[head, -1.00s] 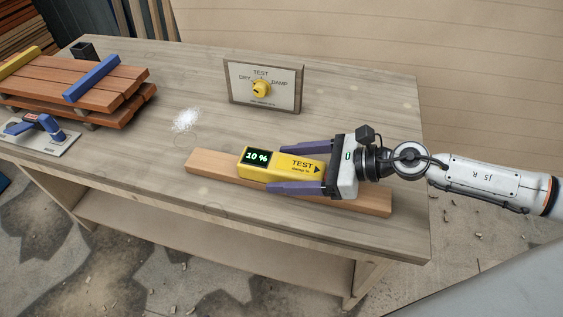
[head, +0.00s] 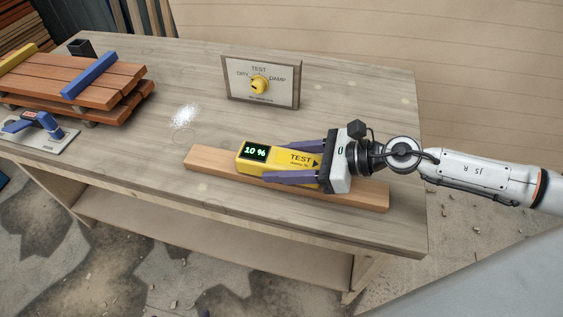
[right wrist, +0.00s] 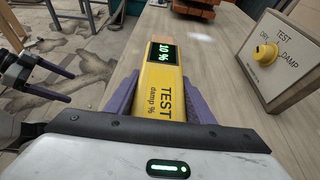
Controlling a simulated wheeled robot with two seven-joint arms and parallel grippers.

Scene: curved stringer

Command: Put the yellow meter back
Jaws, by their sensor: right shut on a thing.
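The yellow meter (head: 275,160) lies along a plain wooden board (head: 212,163) on the workbench. Its dark display reads 10 % in green, and its body is marked TEST. My right gripper (head: 288,162) is shut on the meter, one purple finger along each long side. The meter's rear end is hidden in the head view by the gripper body. In the right wrist view the meter (right wrist: 164,90) sits between the purple fingers. My left gripper (right wrist: 72,88) shows at the left of the right wrist view, its fingers apart and empty; it is out of the head view.
A small black open holder (head: 79,48) stands at the bench's back left. Reddish boards (head: 105,82) with blue and yellow bars are stacked at left, beside a blue-handled tool (head: 38,123). A TEST panel (head: 261,82) with a yellow knob stands behind the meter. White powder lies mid-bench.

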